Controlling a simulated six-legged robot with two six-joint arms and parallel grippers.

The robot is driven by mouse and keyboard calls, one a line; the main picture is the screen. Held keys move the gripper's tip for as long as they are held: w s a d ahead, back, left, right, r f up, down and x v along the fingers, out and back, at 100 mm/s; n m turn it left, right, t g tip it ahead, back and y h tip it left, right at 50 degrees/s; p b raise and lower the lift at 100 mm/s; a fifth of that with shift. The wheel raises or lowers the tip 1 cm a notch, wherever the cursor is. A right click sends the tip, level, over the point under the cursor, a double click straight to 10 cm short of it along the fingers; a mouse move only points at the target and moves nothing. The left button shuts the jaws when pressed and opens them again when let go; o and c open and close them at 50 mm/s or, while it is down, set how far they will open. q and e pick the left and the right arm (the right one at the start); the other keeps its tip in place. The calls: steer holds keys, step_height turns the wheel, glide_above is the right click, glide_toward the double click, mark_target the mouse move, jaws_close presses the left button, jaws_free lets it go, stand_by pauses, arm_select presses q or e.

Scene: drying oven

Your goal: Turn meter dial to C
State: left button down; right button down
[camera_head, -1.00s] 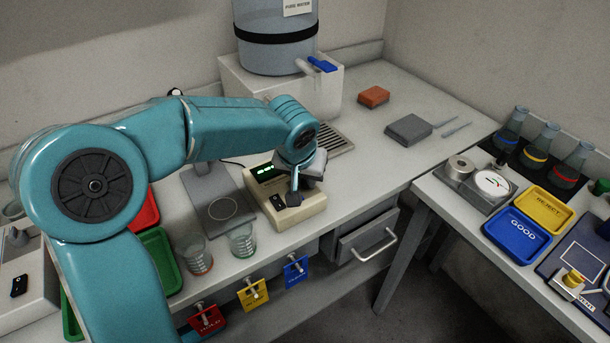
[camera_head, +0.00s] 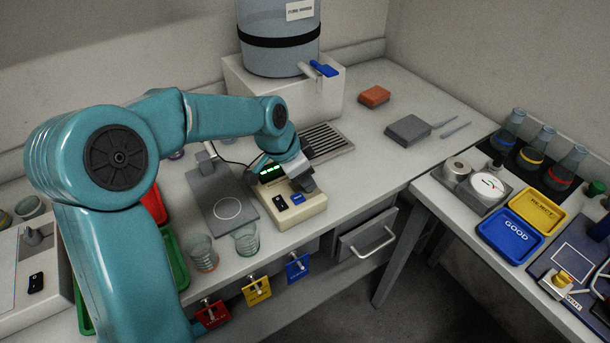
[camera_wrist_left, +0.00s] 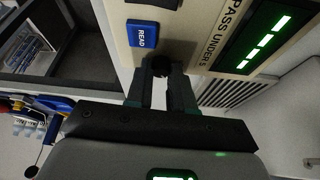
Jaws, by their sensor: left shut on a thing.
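The meter (camera_head: 300,213) is a beige box on the bench with a green-lit display (camera_head: 270,172), a black button and a blue READ button (camera_head: 297,199). In the wrist view its panel (camera_wrist_left: 188,35) carries "PASS UNDER 5" lettering beside the display (camera_wrist_left: 262,38). The dial (camera_wrist_left: 160,68) is a dark round knob at the panel's edge, partly covered by the fingers. My left gripper (camera_head: 303,183) is at the meter's right side. In the wrist view its fingers (camera_wrist_left: 161,80) are shut on the dial. The dial's letters are not visible. My right gripper is out of view.
A grey stand with a white circle (camera_head: 228,208) and two beakers (camera_head: 246,239) stand left of the meter. A drain grille (camera_head: 328,142) lies behind it. Coloured tags (camera_head: 257,290) hang at the front edge.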

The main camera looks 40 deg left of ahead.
arm_select(q)
steer(key=shift+w+a+m+h, duration=0.1)
steer(key=shift+m+h, duration=0.2)
steer(key=shift+m, duration=0.6)
steer(key=shift+r, duration=0.1)
steer(key=c, duration=1)
jaws_free()
steer(key=v, duration=1.6)
steer(key=shift+r+p, duration=0.15)
steer(key=shift+p, duration=0.25)
